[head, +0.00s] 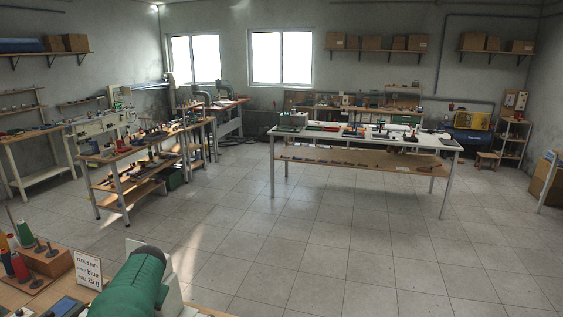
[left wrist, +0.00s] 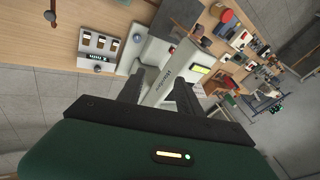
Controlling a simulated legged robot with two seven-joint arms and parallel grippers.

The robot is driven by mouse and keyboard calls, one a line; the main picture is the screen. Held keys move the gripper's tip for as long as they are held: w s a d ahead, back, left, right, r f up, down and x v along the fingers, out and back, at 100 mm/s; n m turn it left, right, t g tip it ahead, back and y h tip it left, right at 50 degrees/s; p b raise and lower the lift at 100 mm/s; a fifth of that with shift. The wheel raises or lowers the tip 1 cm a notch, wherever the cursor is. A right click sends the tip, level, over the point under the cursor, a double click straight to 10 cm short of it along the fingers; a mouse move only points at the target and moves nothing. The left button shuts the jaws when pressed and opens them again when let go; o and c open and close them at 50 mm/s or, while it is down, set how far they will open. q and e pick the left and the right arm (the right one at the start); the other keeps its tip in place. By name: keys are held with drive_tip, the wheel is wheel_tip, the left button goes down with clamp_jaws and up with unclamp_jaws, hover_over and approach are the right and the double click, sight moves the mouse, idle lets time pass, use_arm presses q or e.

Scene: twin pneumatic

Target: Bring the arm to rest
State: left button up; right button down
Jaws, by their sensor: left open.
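My left gripper (left wrist: 159,80) shows in the left wrist view with its two dark fingers apart. No object is clearly gripped between them. A pale grey device with lettering (left wrist: 165,76) lies beyond the fingertips; I cannot tell whether they touch it. The gripper's dark green housing (left wrist: 160,150), with a small lit bar, fills the bottom of that view. In the head view a rounded green part of what looks like my left arm (head: 135,280) stands at the bottom left, over the near bench. The fingers do not show there. My right gripper is in neither view.
The near wooden bench (head: 205,300) holds thread cones (head: 22,230) and a printed card (head: 88,269). Open tiled floor (head: 330,240) lies before a white table (head: 300,134).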

use_arm(q)
drive_tip(key=s+d+f+h+b, duration=0.1)
drive_tip(key=s+d+f, duration=0.3)
drive_tip(key=s, duration=0.5)
drive_tip(key=s+d+f+h+b, duration=0.1)
drive_tip(key=s+d+f+h, duration=0.1)
drive_tip(key=s+d+f, duration=0.3)
drive_tip(key=s+d+f+g+h+b, duration=0.1)
drive_tip(key=s+d+f, duration=0.4)
drive_tip(key=s, duration=0.8)
drive_tip(key=d+h, duration=0.1)
drive_tip(key=d, duration=0.1)
drive_tip(key=shift+s+d+f+n, duration=0.2)
drive_tip(key=shift+s+d+n, duration=0.1)
drive_tip(key=shift+d, duration=0.1)
drive_tip(key=shift+w, duration=0.1)
drive_tip(key=shift+c, duration=0.3)
